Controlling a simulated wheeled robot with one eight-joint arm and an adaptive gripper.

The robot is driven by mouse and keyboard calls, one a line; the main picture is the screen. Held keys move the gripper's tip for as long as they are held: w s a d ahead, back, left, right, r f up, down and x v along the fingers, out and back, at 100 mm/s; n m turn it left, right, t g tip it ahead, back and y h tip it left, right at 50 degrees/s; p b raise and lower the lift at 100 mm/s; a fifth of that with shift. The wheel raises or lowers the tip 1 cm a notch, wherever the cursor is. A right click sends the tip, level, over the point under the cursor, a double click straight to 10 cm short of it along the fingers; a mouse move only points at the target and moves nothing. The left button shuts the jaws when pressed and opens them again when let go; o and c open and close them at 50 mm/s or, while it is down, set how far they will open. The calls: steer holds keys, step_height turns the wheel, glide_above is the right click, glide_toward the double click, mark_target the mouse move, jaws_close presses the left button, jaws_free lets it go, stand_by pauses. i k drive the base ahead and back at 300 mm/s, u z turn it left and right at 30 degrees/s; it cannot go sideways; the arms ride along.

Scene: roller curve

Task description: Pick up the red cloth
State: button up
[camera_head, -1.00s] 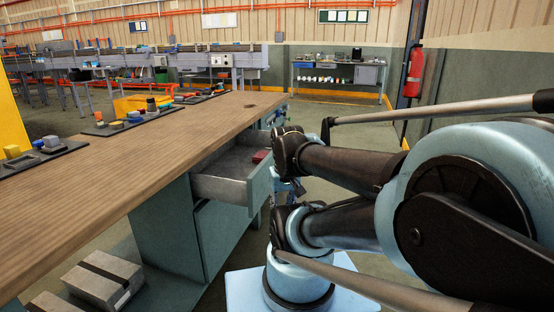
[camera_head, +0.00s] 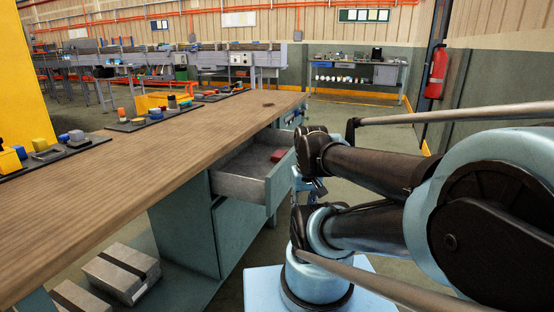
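A small red thing (camera_head: 279,155), which looks like the red cloth, lies inside the open drawer (camera_head: 238,187) of the workbench, near the drawer's far right end. My arm reaches in from the right, and its folded joints stand just right of the drawer front. My gripper (camera_head: 308,186) seems to be partly visible beside the drawer front, largely hidden behind my own arm. Its fingers cannot be made out, and I cannot see whether it is open or shut. The red thing lies apart from the visible arm parts.
The wooden workbench (camera_head: 110,185) fills the left, with trays of small coloured parts (camera_head: 155,117) on top. Grey boxes (camera_head: 122,272) lie low under it. A shelf table (camera_head: 358,75) and a fire extinguisher (camera_head: 436,74) stand at the back. Open floor lies between.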

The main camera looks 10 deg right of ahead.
mark_target(276, 157)
steer(key=z, duration=1)
steer(key=k, duration=1)
steer(key=u, duration=0.8)
steer(key=i, duration=1)
steer(key=z, duration=0.05)
